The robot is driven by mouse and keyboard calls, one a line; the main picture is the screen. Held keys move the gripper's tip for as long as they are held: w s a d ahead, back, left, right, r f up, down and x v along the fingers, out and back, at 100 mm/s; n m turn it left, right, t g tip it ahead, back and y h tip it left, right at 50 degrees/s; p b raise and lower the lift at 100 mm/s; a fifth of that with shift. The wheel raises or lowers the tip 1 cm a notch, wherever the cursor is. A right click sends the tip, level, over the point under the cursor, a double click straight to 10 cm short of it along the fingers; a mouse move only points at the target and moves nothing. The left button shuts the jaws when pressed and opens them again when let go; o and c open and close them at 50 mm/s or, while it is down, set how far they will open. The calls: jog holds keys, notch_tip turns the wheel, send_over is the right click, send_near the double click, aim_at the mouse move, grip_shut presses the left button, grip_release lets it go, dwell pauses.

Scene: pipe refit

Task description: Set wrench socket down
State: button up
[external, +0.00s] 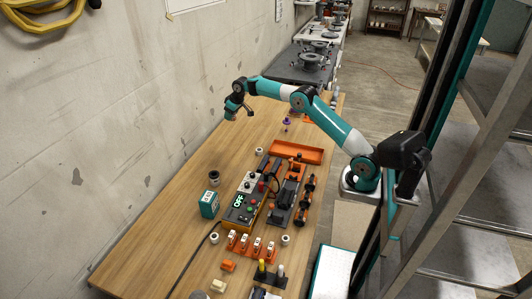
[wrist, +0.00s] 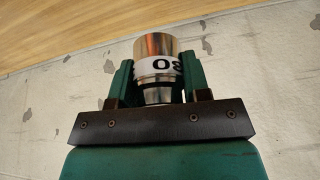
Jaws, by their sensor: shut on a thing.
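My gripper (wrist: 158,82) is shut on a metallic wrench socket (wrist: 153,45), with one finger on each side of it. The socket is a shiny stepped cylinder with a white band that bears dark characters, partly cut off by the fingers. In the external view my gripper (external: 238,108) hangs in the air near the wall, over the left, far part of the wooden table (external: 185,160). The socket is too small to make out clearly there.
A teal box with a display (external: 209,204) and a dark round part (external: 214,177) stand on the table. A control panel (external: 243,205), an orange tray (external: 296,151) and orange racks fill the middle and right. The table's left side is mostly clear. The concrete wall (external: 120,100) is close to my gripper.

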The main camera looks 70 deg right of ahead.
jog(key=d+m+p, duration=0.1)
jog(key=d, duration=1)
jog(key=b, duration=0.2)
send_over(243, 138)
jog(key=s, duration=0.1)
jog(key=f, duration=1.5)
jog(key=shift+s+a, duration=0.15)
jog(key=shift+a, duration=0.25)
jog(key=shift+f, duration=2.5)
jog(key=shift+f, duration=0.1)
